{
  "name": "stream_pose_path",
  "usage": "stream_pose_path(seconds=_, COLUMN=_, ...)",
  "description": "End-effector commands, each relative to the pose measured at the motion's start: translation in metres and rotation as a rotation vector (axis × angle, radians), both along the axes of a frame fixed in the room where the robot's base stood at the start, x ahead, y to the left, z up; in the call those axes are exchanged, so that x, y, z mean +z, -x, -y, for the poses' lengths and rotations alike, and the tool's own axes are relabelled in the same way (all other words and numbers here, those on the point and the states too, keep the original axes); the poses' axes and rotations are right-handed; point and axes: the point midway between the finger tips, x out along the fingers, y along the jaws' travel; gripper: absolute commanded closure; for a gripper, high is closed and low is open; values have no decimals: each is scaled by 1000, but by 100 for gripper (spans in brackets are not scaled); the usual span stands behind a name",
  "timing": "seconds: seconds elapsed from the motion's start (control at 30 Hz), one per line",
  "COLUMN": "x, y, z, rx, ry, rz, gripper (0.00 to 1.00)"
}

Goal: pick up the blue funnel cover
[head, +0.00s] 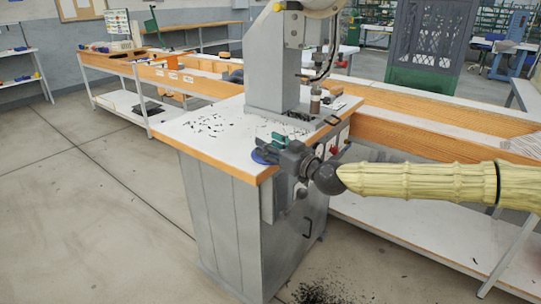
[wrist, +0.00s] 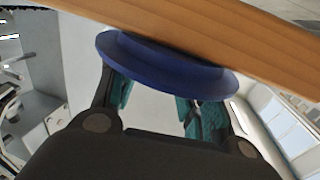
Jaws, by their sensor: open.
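The blue funnel cover is a round, dark blue disc. In the head view its rim (head: 260,157) shows at the front corner of the press table, just left of my gripper (head: 277,148) and partly hidden by it. In the wrist view the blue funnel cover (wrist: 165,65) lies along the wooden table edge, just in front of my gripper (wrist: 158,103). My gripper is open, with its teal-padded fingers apart. The cover overlaps the fingertips in the picture and hides part of them. I cannot tell whether they touch it.
The press (head: 272,60) stands on the grey cabinet (head: 235,215) with a white, wood-edged top (head: 190,128). Small dark bits are scattered on that top. A long wooden bench (head: 425,128) runs behind to the right. The floor at left (head: 80,200) is clear.

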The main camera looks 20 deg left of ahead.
Motion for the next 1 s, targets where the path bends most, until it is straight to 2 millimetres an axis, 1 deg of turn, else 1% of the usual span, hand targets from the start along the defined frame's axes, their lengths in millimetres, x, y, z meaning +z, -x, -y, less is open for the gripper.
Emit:
stream_pose_path(seconds=0.07, x=0, y=0, z=0, rx=0, ry=0, rz=0, gripper=55)
stream_pose_path(seconds=0.17, x=0, y=0, z=0, rx=0, ry=0, rz=0, gripper=71)
stream_pose_path(seconds=0.3, x=0, y=0, z=0, rx=0, ry=0, rz=0, gripper=96)
stream_pose_path(seconds=0.33, x=0, y=0, z=0, rx=-1, ry=0, rz=0, gripper=100)
stream_pose_path(seconds=0.6, x=0, y=0, z=0, rx=-1, ry=0, rz=0, gripper=100)
stream_pose_path(seconds=0.73, x=5, y=0, z=0, rx=0, ry=1, rz=1, gripper=100)
stream_pose_path(seconds=0.87, x=18, y=0, z=0, rx=0, ry=1, rz=3, gripper=100)
stream_pose_path(seconds=1.0, x=39, y=0, z=0, rx=0, ry=1, rz=4, gripper=100)
